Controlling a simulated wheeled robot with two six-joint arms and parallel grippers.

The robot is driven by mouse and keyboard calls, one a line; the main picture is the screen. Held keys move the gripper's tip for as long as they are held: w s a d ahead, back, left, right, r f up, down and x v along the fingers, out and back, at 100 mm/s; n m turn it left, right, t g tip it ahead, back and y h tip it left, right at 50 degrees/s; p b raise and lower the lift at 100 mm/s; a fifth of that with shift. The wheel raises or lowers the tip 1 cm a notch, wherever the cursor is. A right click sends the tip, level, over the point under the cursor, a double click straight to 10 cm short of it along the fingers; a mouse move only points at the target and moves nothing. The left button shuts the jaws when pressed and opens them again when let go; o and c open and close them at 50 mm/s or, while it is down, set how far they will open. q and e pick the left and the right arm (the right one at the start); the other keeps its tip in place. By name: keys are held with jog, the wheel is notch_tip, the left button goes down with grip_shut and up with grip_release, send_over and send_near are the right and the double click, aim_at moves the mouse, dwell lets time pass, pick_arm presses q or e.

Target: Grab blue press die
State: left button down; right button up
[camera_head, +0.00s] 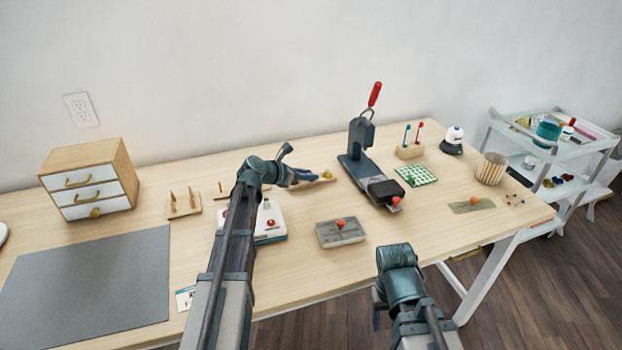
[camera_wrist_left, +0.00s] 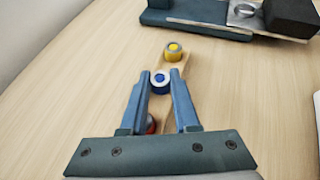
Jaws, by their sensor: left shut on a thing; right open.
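The blue press die (camera_wrist_left: 160,79) sits between the fingertips of my left gripper (camera_wrist_left: 160,82) in the left wrist view, and the fingers are shut on it. It is in line with a yellow die (camera_wrist_left: 174,50) and a red die (camera_wrist_left: 151,125) on a narrow wooden holder (camera_wrist_left: 178,66). In the head view my left gripper (camera_head: 302,176) reaches over the holder, with the yellow die (camera_head: 327,174) showing just past it. The blue die is hidden there. My right arm shows at the lower right of the head view; its gripper (camera_head: 377,318) is mostly hidden behind the wrist.
A press with a red handle (camera_head: 357,147) stands just right of the holder. A white device with a red button (camera_head: 270,222) and a grey block with an orange knob (camera_head: 340,233) lie nearer. A drawer box (camera_head: 92,178) is at left.

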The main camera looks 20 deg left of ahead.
pick_arm(q)
jog(key=shift+r, duration=0.25)
dwell(0.3)
jog(key=shift+r+p, duration=1.65)
jog(key=shift+p, duration=0.25)
jog(key=s+d, duration=0.1)
jog(key=s, duration=0.4)
jog(key=s+d+r, duration=0.1)
jog(key=s+d, duration=0.1)
jog(key=s, duration=0.3)
jog(key=s+d+p, duration=0.1)
jog(key=s, duration=0.4)
jog(key=shift+s+d+r, duration=0.15)
jog(key=shift+s+d, duration=0.1)
